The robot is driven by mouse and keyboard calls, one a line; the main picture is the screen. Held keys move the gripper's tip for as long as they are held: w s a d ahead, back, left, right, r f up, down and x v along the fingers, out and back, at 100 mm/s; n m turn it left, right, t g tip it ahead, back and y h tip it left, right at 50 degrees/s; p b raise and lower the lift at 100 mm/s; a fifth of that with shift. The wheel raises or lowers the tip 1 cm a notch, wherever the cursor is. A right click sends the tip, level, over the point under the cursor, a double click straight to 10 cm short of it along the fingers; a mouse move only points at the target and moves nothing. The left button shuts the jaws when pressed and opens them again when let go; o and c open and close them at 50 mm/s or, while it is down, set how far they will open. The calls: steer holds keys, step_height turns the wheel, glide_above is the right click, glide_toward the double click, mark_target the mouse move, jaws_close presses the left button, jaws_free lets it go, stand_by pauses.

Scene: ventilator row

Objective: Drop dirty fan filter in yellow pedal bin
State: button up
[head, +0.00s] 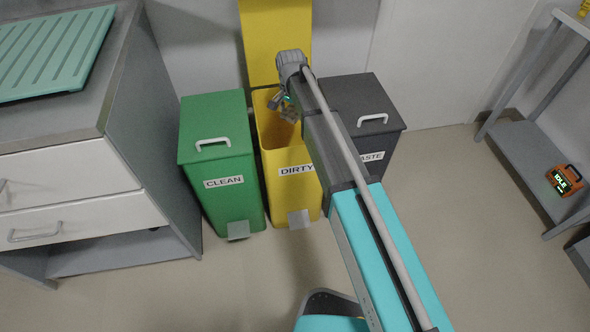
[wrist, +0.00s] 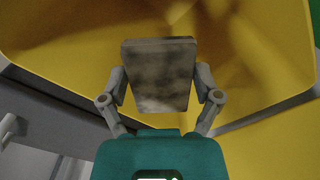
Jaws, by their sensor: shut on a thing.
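The yellow pedal bin (head: 290,170), marked DIRTY, stands between a green and a dark grey bin. Its yellow lid (head: 275,40) is raised against the wall. My gripper (head: 284,108) is over the open mouth of this bin. In the wrist view my gripper (wrist: 160,92) is shut on the dirty fan filter (wrist: 158,75), a grey-brown stained flat block with a finger at each side. The yellow bin's inside (wrist: 60,35) fills the view behind the filter. In the head view the filter is small and partly hidden by my gripper.
A green bin (head: 217,150) marked CLEAN and a dark grey bin (head: 370,110) stand close on either side, both lidded. A drawer cabinet (head: 80,160) with a teal ribbed tray (head: 50,50) is at left. A shelf at right holds an orange device (head: 564,179).

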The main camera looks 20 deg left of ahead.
steer(key=o, duration=0.7)
steer(key=shift+s, duration=0.1)
stand_by(0.5)
